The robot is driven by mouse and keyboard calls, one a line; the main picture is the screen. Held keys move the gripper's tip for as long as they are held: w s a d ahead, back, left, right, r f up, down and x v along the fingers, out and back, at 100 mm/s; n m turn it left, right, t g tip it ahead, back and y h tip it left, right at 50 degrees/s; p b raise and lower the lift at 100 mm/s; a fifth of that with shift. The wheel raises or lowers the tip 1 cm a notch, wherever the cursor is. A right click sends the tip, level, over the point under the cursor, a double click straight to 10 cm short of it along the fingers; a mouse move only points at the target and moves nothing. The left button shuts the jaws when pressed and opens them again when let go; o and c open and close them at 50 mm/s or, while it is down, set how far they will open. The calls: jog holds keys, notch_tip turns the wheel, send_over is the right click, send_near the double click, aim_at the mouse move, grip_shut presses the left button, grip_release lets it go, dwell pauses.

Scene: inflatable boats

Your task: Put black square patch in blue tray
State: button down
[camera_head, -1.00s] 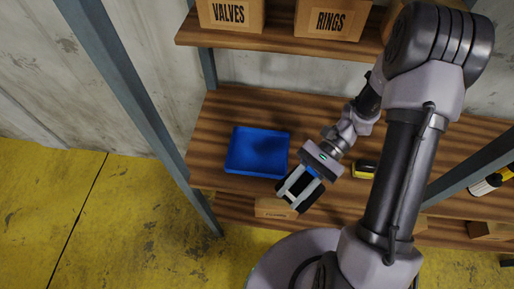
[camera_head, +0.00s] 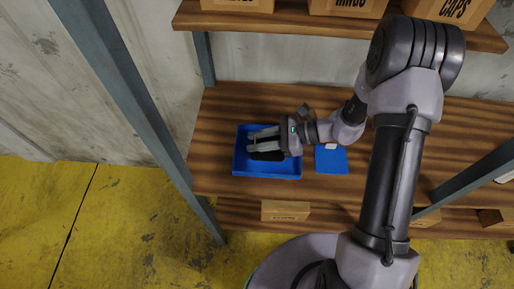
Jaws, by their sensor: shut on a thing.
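The blue tray (camera_head: 239,163) lies on the wooden shelf, left of my arm. My gripper (camera_head: 251,142) is over the tray, with its fingers pointing left. It is shut on the black square patch (camera_head: 266,156), which shows as a dark shape at the fingers, within the tray's outline. The fingers hide part of the patch. I cannot tell whether the patch touches the tray floor.
A blue square piece (camera_head: 331,161) with a white bit on it lies right of the tray. A cardboard box (camera_head: 285,211) sits on the lower shelf. A grey post (camera_head: 140,120) stands left of the shelf. The shelf right of my arm looks mostly bare.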

notch_tip(320, 180, down, 4)
jog(key=shift+w+a+r+b, duration=0.1)
jog(key=shift+b, duration=0.6)
jog(key=shift+r, duration=0.15)
jog(key=c, duration=1.1)
grip_release()
